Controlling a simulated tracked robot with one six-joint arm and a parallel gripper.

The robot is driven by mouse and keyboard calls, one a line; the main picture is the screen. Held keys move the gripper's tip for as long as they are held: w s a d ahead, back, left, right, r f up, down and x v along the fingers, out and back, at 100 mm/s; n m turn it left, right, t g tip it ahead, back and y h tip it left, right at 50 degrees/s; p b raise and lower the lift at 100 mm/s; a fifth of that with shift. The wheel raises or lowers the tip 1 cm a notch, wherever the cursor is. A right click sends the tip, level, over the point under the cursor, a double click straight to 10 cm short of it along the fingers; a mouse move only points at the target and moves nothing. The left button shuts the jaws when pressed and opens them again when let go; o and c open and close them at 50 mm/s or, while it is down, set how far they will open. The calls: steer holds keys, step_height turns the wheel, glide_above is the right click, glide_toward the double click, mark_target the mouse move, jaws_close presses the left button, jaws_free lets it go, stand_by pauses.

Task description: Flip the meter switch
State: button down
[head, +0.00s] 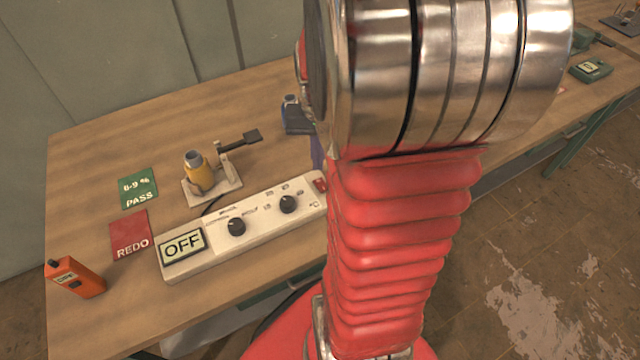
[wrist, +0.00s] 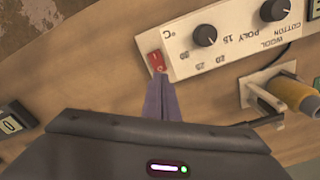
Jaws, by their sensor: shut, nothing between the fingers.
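The meter is a long white panel (head: 262,218) on the wooden bench, with two black knobs and a display (head: 182,245) reading OFF. Its red switch (head: 320,185) is at the panel's right end, close beside my arm. In the wrist view the red switch (wrist: 157,61) lies just beyond the tips of my gripper (wrist: 161,80). The purple fingers are together with nothing between them. They look touching or almost touching the switch; I cannot tell which. In the head view most of my gripper is hidden by my arm.
A yellow cylinder on a stand with a lever (head: 200,173) is behind the panel. A green PASS card (head: 139,189), a red REDO card (head: 130,235) and an orange handheld device (head: 76,278) are at left. A green device (head: 590,70) sits far right.

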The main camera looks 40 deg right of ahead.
steer(key=shift+r, duration=1)
steer(key=s+a+r+n+t, duration=0.2)
steer(key=a+r+n, duration=0.2)
steer(key=a, duration=0.7)
steer(key=s+a+r+n+t, duration=0.2)
steer(key=a+r+n, duration=0.3)
steer(key=a, duration=0.7)
step_height(320, 180, up, 3)
steer(key=shift+a+f+t, duration=0.2)
steer(key=shift+a+t, duration=0.05)
steer(key=shift+t, duration=0.55)
